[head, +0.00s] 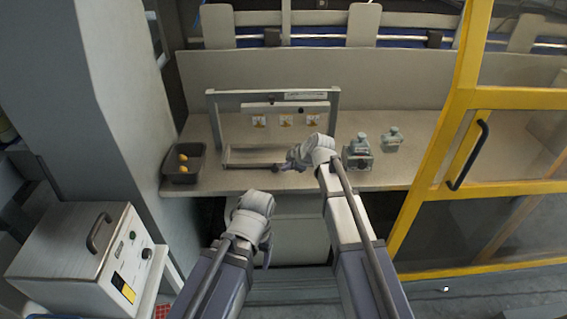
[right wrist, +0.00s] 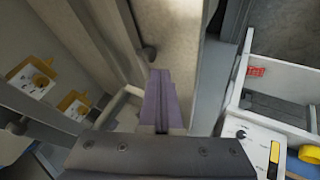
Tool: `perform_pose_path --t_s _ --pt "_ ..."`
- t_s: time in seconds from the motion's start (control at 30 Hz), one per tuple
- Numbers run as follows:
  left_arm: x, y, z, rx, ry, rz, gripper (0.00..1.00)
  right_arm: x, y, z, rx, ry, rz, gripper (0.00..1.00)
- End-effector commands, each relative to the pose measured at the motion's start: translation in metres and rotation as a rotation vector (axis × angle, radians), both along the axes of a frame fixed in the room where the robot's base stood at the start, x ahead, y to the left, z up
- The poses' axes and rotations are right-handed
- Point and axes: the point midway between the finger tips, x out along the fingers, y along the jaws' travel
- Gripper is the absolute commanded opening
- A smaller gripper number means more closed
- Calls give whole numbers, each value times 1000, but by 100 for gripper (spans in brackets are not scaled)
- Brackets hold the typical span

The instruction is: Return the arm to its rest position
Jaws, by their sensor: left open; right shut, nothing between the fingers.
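My left gripper (head: 266,256) hangs low in front of the bench's front edge, fingers pointing down, apart from everything on the bench. It is open and empty. My right arm reaches forward over the bench. My right gripper (head: 276,170) points left, in front of the grey frame with the labelled panel (head: 285,108). In the right wrist view its fingers (right wrist: 160,82) are closed together with nothing between them. Whether they touch the frame's low front part cannot be told.
The bench (head: 400,172) carries a black bin (head: 181,177) with yellow items at left and grey-green devices (head: 358,154) (head: 392,139) at right. A grey column (head: 110,90) and white handled box (head: 75,257) stand left. A yellow-framed door (head: 455,100) bounds the right.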

Motion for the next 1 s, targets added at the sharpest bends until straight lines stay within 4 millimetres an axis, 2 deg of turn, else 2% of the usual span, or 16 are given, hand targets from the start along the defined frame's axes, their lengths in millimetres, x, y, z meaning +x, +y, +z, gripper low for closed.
perform_pose_path --t_s 0.17,0.27,0.37,0.53,0.7,0.83,0.9,1.0 --pt "0 0 -1 0 0 0 68 -1 0 -1 0 1 0 0" --pt "0 0 -1 0 0 0 68 -13 4 -4 2 34 -16 0" --pt "0 0 -1 0 0 0 68 -49 12 -14 11 135 -82 0" --pt "0 0 -1 0 0 0 68 -147 20 -36 -15 402 -333 0" --pt "0 0 -1 0 0 0 68 -235 9 -48 -89 589 -661 0" --pt "0 0 -1 0 0 0 68 -281 -4 -50 -144 650 -878 0" --pt "0 0 -1 0 0 0 68 -298 -10 -49 -165 664 -966 0" --pt "0 0 -1 0 0 0 68 -312 -15 -49 -184 670 -1049 0"
